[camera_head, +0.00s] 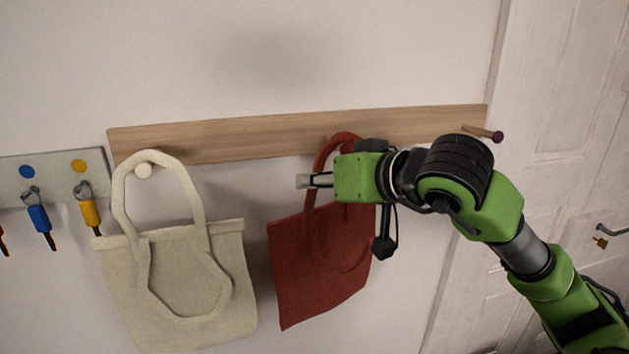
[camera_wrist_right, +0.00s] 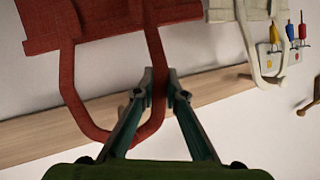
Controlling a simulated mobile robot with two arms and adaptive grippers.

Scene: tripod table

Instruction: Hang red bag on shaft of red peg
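The red bag (camera_head: 305,265) hangs tilted in front of the wooden board (camera_head: 230,140), its handle loop reaching up over the board. My right gripper (camera_head: 305,181) is at the handle's left strap in the head view. In the wrist view, the red bag (camera_wrist_right: 110,18) appears upside down and the right gripper (camera_wrist_right: 162,78) has its fingertips close on either side of one strap. My left gripper is out of view.
A cream bag (camera_head: 175,280) hangs on a pale peg (camera_head: 143,170) to the left. A dark purple-tipped peg (camera_head: 497,137) sticks out at the board's right end. A key rack (camera_head: 55,172) is at far left; a door (camera_head: 540,200) is at right.

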